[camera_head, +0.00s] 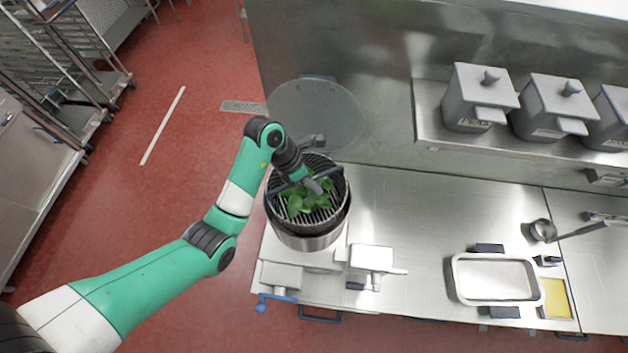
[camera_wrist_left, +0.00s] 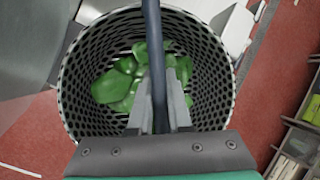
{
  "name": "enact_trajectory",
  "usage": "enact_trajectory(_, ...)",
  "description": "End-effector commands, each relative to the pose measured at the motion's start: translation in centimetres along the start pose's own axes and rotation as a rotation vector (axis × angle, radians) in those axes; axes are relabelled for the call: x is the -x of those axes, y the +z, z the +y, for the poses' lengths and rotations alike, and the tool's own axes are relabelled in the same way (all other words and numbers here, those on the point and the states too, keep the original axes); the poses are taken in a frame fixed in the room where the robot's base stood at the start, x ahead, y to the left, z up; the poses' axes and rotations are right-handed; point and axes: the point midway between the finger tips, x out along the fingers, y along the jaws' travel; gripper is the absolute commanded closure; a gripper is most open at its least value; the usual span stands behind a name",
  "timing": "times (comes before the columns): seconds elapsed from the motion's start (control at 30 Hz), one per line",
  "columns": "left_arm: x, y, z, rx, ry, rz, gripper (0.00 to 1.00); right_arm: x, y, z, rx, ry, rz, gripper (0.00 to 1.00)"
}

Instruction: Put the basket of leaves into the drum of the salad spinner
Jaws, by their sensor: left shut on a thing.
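My left gripper (camera_head: 312,184) is shut on the dark bar handle (camera_wrist_left: 153,60) that crosses the top of the basket. The round perforated basket (camera_wrist_left: 80,95) holds green leaves (camera_head: 302,205), which also show at its bottom in the left wrist view (camera_wrist_left: 125,82). In the head view the basket is at the mouth of the spinner's steel drum (camera_head: 310,242), roughly centred on it. How deep it sits in the drum I cannot tell. The round clear lid (camera_head: 310,108) stands open behind the drum. My right gripper is not in view.
The spinner stands at the left end of a steel counter (camera_head: 430,215). A white tray (camera_head: 455,283), a ladle (camera_head: 543,231) and a yellow-filled pan (camera_head: 556,298) lie to the right. Several grey lidded containers (camera_head: 475,100) stand on a shelf behind. Red floor lies left.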

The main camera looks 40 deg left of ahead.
Motion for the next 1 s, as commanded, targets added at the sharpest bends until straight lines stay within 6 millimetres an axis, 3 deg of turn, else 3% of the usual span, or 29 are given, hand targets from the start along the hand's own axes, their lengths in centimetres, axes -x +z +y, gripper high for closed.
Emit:
enact_trajectory(0.2,-1.4,-0.6,0.3,-0.001,0.001,-0.002,1.0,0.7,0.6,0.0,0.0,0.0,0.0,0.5)
enact_trajectory(0.57,-1.6,-0.6,0.4,-0.001,0.001,-0.002,1.0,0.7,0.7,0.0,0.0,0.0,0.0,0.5)
enact_trajectory(1.0,-5.0,-2.1,1.1,0.0,0.0,-0.001,1.0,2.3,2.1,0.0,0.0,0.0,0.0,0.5)
